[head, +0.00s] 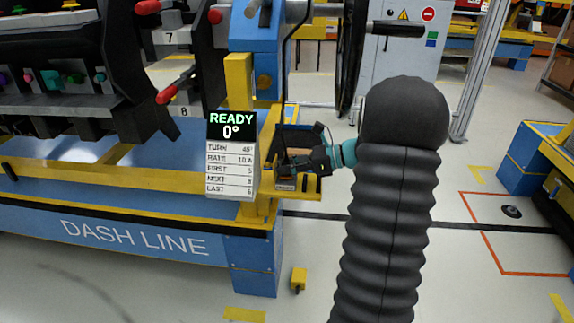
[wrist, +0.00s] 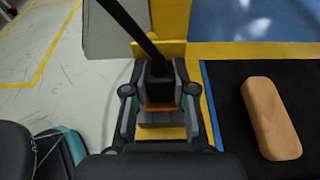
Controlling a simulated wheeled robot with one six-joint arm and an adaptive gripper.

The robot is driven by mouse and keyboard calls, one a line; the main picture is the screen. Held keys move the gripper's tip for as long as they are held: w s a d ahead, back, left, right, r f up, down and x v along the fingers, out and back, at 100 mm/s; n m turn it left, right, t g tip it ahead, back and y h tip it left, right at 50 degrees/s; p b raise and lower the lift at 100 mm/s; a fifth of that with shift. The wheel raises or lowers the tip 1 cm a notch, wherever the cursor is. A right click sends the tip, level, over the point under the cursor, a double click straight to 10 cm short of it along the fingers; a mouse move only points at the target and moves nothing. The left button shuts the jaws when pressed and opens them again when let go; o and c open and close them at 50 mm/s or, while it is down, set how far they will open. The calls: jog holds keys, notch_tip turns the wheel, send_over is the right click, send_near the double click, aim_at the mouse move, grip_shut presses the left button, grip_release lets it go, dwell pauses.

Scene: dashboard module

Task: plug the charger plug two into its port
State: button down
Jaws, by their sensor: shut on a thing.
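My gripper (head: 302,165) is shut on a black charger plug with a thick black cable rising from it. In the wrist view, my gripper (wrist: 158,92) has its two fingers on either side of the plug (wrist: 158,78). An orange band shows just below the plug, above a grey stepped block (wrist: 162,132) on a yellow surface. The plug looks upright over this block; whether it is seated in it, I cannot tell. In the head view, the cable (head: 283,100) runs up from the gripper. No port for the plug can be clearly made out.
A brown rounded block (wrist: 270,118) lies in a black tray beside the gripper. A READY display (head: 231,125) stands left of the tray. The blue and yellow dash line bench (head: 120,237) carries black dashboard modules (head: 65,60).

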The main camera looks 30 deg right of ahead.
jog(key=shift+f, duration=0.4)
jog(key=c, duration=0.9)
grip_release()
jog(key=shift+o, duration=0.2)
jog(key=v, duration=1.2)
